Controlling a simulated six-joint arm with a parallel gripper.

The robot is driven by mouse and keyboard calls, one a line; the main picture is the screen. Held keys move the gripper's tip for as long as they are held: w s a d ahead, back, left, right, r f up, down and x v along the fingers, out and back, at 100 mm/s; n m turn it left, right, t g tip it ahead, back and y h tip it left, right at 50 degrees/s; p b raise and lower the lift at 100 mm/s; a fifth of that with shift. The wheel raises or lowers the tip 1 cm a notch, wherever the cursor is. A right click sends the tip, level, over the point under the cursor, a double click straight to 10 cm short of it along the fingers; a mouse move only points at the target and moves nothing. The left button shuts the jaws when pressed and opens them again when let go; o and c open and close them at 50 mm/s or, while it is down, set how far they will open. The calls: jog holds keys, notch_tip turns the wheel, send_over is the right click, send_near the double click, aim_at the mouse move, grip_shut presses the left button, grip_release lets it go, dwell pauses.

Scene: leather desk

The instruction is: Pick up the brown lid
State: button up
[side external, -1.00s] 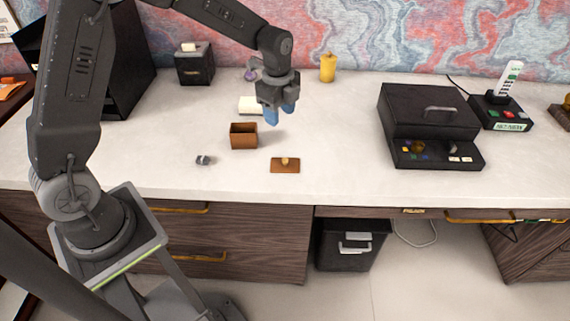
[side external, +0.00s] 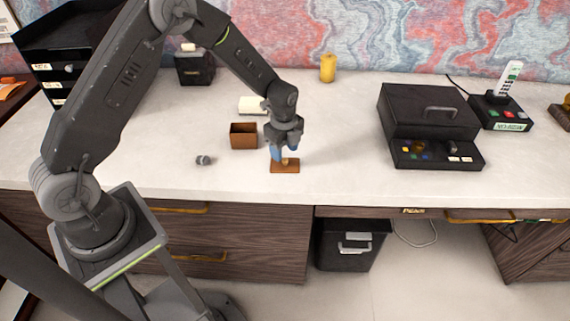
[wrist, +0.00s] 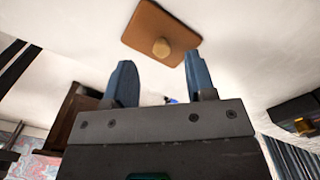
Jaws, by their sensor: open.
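The brown lid (side external: 285,168) is a flat rectangle with a small tan knob, lying on the white desktop near its front edge. My gripper (side external: 283,156) is directly above the lid, pointing down, with its blue fingertips close to the knob. Part of the lid and knob is hidden behind the fingers in the side view. In the wrist view, my gripper (wrist: 160,82) is open with nothing between its fingers. There the lid (wrist: 145,25) and its knob (wrist: 161,47) lie beyond the fingertips, and I see no contact.
An open brown box (side external: 243,136) stands just left of my gripper, with a white block (side external: 253,105) behind it. A small grey object (side external: 203,160) lies further left. A black cash box (side external: 428,120) stands to the right. The desktop between lid and cash box is clear.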

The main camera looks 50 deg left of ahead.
aim_at(285, 159)
jog(key=shift+w+d+f, duration=0.1)
jog(key=shift+f, duration=1.7)
grip_shut()
jog(key=shift+r, duration=0.1)
